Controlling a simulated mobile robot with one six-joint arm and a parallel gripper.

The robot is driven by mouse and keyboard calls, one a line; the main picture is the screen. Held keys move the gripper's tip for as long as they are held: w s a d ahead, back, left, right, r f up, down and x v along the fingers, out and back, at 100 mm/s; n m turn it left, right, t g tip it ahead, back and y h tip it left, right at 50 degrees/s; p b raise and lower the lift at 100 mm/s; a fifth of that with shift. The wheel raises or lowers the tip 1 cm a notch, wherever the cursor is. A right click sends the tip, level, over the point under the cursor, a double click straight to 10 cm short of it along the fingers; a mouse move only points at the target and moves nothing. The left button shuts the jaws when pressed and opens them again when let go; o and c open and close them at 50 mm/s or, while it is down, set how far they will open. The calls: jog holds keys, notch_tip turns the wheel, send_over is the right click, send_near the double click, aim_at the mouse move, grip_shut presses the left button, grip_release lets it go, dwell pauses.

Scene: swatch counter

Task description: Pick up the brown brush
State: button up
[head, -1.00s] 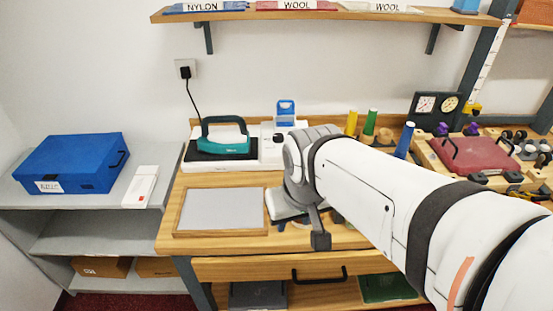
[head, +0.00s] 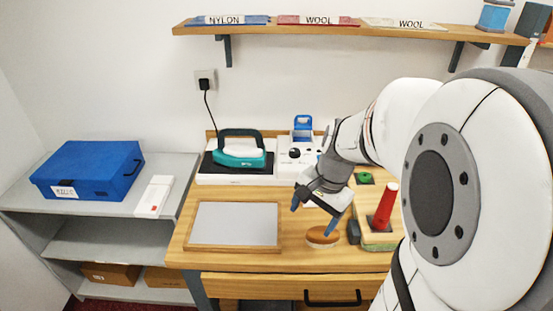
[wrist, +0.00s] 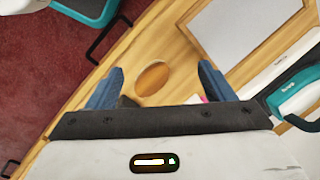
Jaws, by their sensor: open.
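The brown brush (head: 322,236) lies on the wooden counter, to the right of the framed grey panel. It shows as a brown oval with a paler rim below. My gripper (head: 315,216) is open, its two blue fingers pointing down just above and slightly left of the brush. In the wrist view the brush (wrist: 152,77) lies between the spread fingers of my gripper (wrist: 161,68), nearer the left one. Nothing is held, and no contact with the brush shows.
The framed grey panel (head: 235,223) lies left of the brush. A wooden block with a red cone (head: 383,207) stands close on the right. A teal iron (head: 240,148) and a white device (head: 300,160) stand behind. My arm hides the counter's right side.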

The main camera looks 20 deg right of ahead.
jog(key=w+d+f+m, duration=0.1)
jog(key=d+f+m, duration=0.1)
jog(key=d+m, duration=0.1)
jog(key=w+d+f+m+y, duration=0.1)
jog(key=w+d+f+m, duration=0.1)
jog(key=d+f+m, duration=0.1)
jog(key=w+d+f+m+y, duration=0.1)
jog(key=d+f+m, duration=0.1)
jog(key=d+m, duration=0.1)
jog(key=shift+w+f+m, duration=0.3)
jog(key=shift+f+m, duration=0.05)
jog(key=shift+m, duration=0.05)
jog(key=shift+d+f+m, duration=0.15)
jog(key=shift+f+m, duration=0.15)
jog(key=shift+f, duration=0.05)
jog(key=shift+w+f, duration=0.1)
jog(key=shift+f, duration=0.3)
jog(key=x, duration=0.6)
jog(key=shift+s+a+f, duration=0.3)
jog(key=shift+s+f, duration=0.05)
jog(key=shift+c, duration=0.3)
jog(key=c, duration=1)
notch_tip(320, 180, up, 10)
jog(key=shift+r, duration=0.1)
